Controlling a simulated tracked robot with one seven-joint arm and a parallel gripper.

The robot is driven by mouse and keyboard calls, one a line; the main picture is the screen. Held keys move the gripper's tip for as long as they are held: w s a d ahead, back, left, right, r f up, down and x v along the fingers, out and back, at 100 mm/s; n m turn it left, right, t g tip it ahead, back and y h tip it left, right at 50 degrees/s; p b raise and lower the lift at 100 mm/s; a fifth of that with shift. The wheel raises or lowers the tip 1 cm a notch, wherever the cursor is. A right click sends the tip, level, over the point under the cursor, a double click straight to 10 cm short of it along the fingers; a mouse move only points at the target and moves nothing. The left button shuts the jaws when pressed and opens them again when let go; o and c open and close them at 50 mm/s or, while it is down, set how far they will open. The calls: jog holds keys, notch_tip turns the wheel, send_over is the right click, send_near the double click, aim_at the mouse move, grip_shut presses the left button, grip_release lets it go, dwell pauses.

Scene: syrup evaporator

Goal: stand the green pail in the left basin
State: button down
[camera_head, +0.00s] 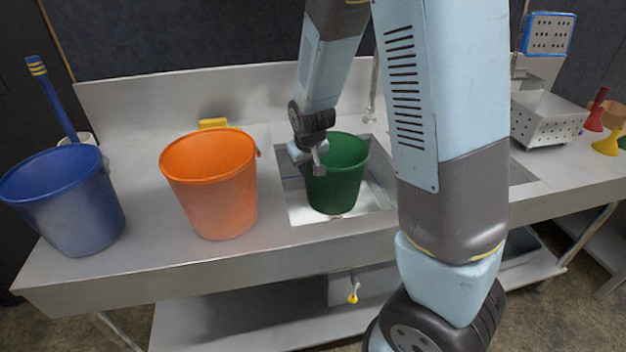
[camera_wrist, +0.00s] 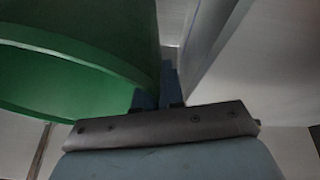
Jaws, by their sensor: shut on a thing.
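The green pail (camera_head: 338,183) is upright in the head view, at the opening of the left basin (camera_head: 303,211). Its lower part appears inside the basin opening; whether its base touches the basin floor I cannot tell. My gripper (camera_head: 318,160) is at the pail's left rim and shut on it. In the wrist view the green pail (camera_wrist: 75,50) fills the upper left, with my gripper (camera_wrist: 160,90) at its wall. The fingertips are partly hidden there.
An orange pail (camera_head: 212,190) stands on the counter left of the basin, with a blue pail (camera_head: 65,205) farther left. A yellow object (camera_head: 213,123) is behind the orange pail. A perforated metal box (camera_head: 547,117) stands at right. My arm hides part of the counter.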

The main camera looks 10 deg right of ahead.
jog(key=shift+w+d+f, duration=0.3)
jog(key=shift+w+d, duration=0.15)
jog(key=shift+w, duration=0.15)
jog(key=shift+w+d+f, duration=0.5)
jog(key=shift+w+f, duration=0.25)
jog(key=shift+f, duration=0.3)
jog(key=shift+w+d+f, duration=0.55)
jog(key=shift+w+f, duration=0.2)
jog(key=shift+f, duration=0.35)
jog(key=shift+w+d+f, duration=0.5)
jog(key=shift+w+f, duration=0.25)
jog(key=shift+f, duration=1.8)
jog(key=c, duration=1.2)
grip_release()
jog(key=shift+c, duration=0.2)
